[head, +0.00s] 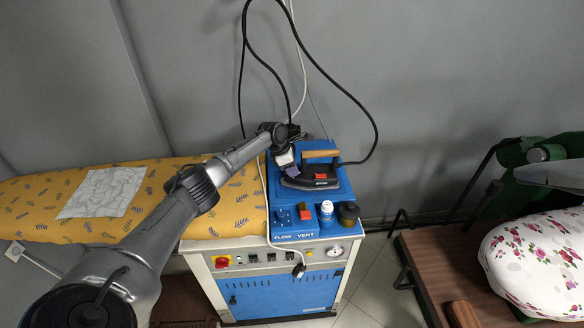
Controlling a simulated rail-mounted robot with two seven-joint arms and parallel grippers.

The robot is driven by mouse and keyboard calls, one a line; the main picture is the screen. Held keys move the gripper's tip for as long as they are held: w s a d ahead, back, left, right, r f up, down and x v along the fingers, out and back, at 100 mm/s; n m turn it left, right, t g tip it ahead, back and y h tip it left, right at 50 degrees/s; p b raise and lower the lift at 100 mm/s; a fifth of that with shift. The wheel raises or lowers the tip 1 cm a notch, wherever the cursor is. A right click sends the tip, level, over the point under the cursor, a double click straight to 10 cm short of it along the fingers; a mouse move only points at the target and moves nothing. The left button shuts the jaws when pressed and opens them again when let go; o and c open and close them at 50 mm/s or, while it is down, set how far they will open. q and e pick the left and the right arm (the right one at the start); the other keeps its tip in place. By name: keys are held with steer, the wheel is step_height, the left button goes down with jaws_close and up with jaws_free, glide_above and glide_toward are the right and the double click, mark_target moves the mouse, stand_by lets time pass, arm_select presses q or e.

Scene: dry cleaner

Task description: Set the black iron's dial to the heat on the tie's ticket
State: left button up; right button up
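The black iron (313,182) with a wooden handle and a red part stands on the blue ironing station (341,197) at the right end of the board. My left arm reaches in from the lower left. My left gripper (285,160) is at the iron's left rear, pointing down. Whether it touches the iron, and whether its fingers are open or shut, cannot be told. I cannot make out the iron's dial. No tie or ticket can be made out. My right gripper is not in view.
A yellow patterned ironing board (35,215) holds a pale patterned cloth (102,192). A white bottle (326,210) and a dark jar (348,213) stand at the station's front. A black cord (340,85) loops above the iron. A floral padded form (535,262) is at right.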

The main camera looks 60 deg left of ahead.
arm_select(q)
steer(key=c, duration=0.5)
steer(key=shift+r+p, duration=0.25)
steer(key=shift+p, duration=0.1)
steer(key=p, duration=0.2)
steer(key=m+p, duration=0.1)
steer(key=p, duration=0.2)
steer(key=shift+w+a+r, duration=0.2)
steer(key=shift+r, duration=0.15)
steer(key=f+m+b, duration=0.1)
steer(key=m+h+b, duration=0.1)
steer(key=b, duration=0.1)
steer(key=shift+s+d+f+m+g, duration=0.15)
steer(key=shift+f+m+g, duration=0.2)
steer(key=shift+m+g, duration=0.05)
steer(key=shift+b, duration=0.55)
steer(key=shift+r+m, duration=0.1)
steer(key=shift+m, duration=0.3)
steer(key=shift+s+h, duration=0.1)
steer(key=shift+h, duration=0.2)
